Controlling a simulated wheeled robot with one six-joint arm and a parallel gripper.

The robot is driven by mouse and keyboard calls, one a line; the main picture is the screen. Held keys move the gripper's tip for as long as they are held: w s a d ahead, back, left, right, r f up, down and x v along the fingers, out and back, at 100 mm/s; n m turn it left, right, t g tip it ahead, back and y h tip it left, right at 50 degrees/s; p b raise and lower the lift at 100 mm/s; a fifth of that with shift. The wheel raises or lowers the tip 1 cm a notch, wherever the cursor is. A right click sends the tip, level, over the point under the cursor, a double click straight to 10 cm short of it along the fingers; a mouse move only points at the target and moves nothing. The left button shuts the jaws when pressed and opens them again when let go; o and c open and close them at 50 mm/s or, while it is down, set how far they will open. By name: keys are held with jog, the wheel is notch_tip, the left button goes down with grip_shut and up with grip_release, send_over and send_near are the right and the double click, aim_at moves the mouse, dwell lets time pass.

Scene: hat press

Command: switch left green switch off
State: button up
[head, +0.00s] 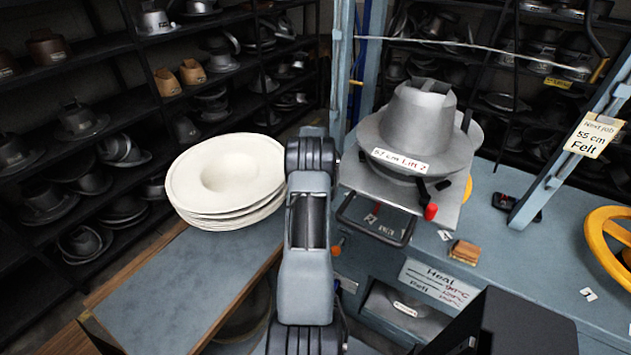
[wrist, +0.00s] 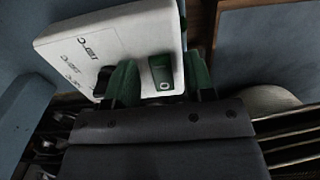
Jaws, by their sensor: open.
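In the wrist view, a white switch panel (wrist: 75,45) with small printed labels lies tilted beyond my gripper (wrist: 162,80). A green switch (wrist: 162,72) with a round white mark shows on the panel between my two dark green fingers. A dark switch (wrist: 103,80) sits to its left, partly hidden by the left finger. I cannot tell which one is the left switch. My gripper is open, its fingers apart on either side of the green switch; contact is unclear. The head view shows my arm, but the gripper and panel are hidden there.
A grey hat mould (head: 418,118) stands on the press plate, with a red-tipped lever (head: 430,212) below. A stack of white felt hats (head: 225,180) lies on the side table (head: 170,290). A yellow wheel (head: 600,228) is at right. Shelves of hats stand behind.

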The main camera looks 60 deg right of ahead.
jog(key=shift+f, duration=0.1)
jog(key=shift+c, duration=0.2)
grip_shut()
jog(key=shift+w+g, duration=0.3)
jog(key=shift+g, duration=0.6)
jog(key=shift+w+r+g, duration=0.1)
jog(key=shift+r+g, duration=0.1)
jog(key=shift+g, duration=0.8)
jog(key=shift+o, duration=0.2)
grip_release()
jog(key=v, duration=1.4)
